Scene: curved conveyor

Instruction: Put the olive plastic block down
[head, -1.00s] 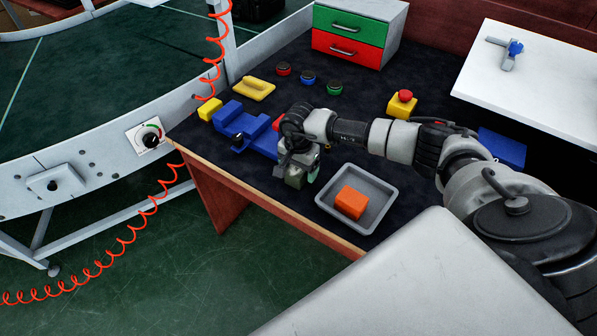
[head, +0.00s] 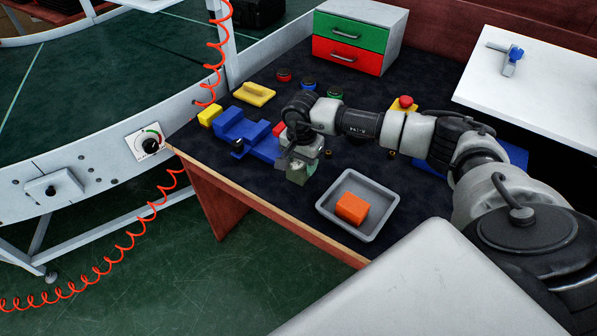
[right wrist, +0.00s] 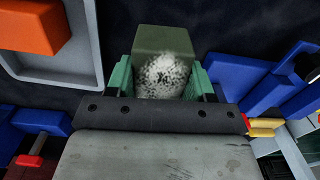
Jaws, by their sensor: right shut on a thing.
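The olive block (head: 298,174) is in my right gripper (head: 297,163), over the dark table top left of the grey tray (head: 381,225). In the right wrist view the olive block (right wrist: 162,38) sits between the green finger pads of the right gripper (right wrist: 160,76), and a speckled white patch shows on its near side. The gripper is shut on it. I cannot tell whether the block touches the table. My left gripper is not in view.
An orange block (head: 352,208) lies in the grey tray. A blue fixture (head: 240,130) is close on the left. Round buttons (head: 308,83), a yellow handle (head: 255,93) and a drawer unit (head: 357,40) are behind. The table's front edge (head: 270,207) is near.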

